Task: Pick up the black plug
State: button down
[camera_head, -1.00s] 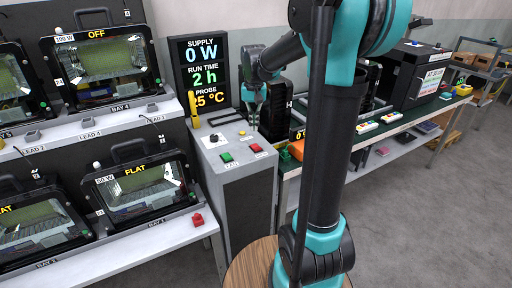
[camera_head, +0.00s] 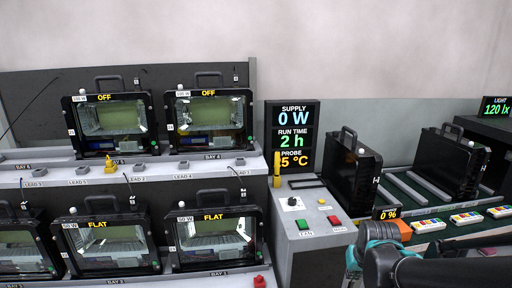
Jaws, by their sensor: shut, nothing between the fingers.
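I cannot make out a black plug for certain in the head view. A red plug-like piece (camera_head: 259,282) sits at the right end of the lower shelf. A yellow plug-like piece (camera_head: 109,163) stands on the upper shelf. Small grey blocks, one of them near the LEAD 1 label (camera_head: 240,162), line the upper shelf's edge. My arm enters at the lower right, with a dark link and a teal joint. My gripper's fingers do not show there.
Floodlight housings (camera_head: 207,124) stand in bays on two shelf levels at left. A grey control box (camera_head: 308,219) has green and red buttons and a knob. A black display (camera_head: 292,137) stands behind it. A bench at right holds black finned housings (camera_head: 352,170) and coloured strips (camera_head: 466,217).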

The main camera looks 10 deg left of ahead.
aim_at(133, 201)
jog(key=u, duration=1.05)
jog(key=i+j+u, duration=0.35)
jog(key=u, duration=0.2)
jog(key=i, duration=0.1)
